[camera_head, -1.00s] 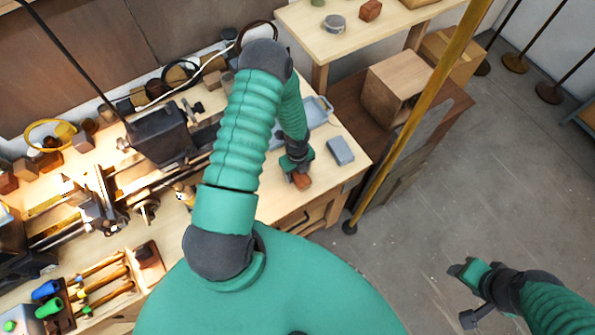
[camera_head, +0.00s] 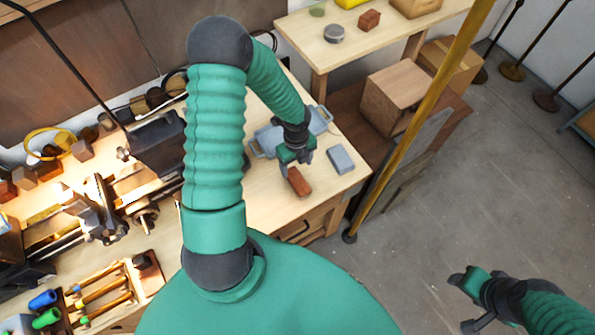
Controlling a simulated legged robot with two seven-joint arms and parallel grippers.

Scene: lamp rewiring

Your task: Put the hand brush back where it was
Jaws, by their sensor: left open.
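The hand brush, seen as a small red-brown block (camera_head: 299,181), lies on the workbench close to its front edge. My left gripper (camera_head: 297,163) is open just behind and above the brush, its fingers pointing down at the bench. The brush shows clear of most of the gripper; whether a fingertip still touches it I cannot tell. My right gripper (camera_head: 462,302) hangs over the grey floor at the lower right, away from the bench; its jaw gap is unclear.
A grey-blue block (camera_head: 341,159) lies right of the brush. A blue-grey tray (camera_head: 322,118) sits behind my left gripper, partly hidden. A yellow pole (camera_head: 410,131) stands beyond the bench's right end. A lathe and tool rack (camera_head: 112,291) fill the left.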

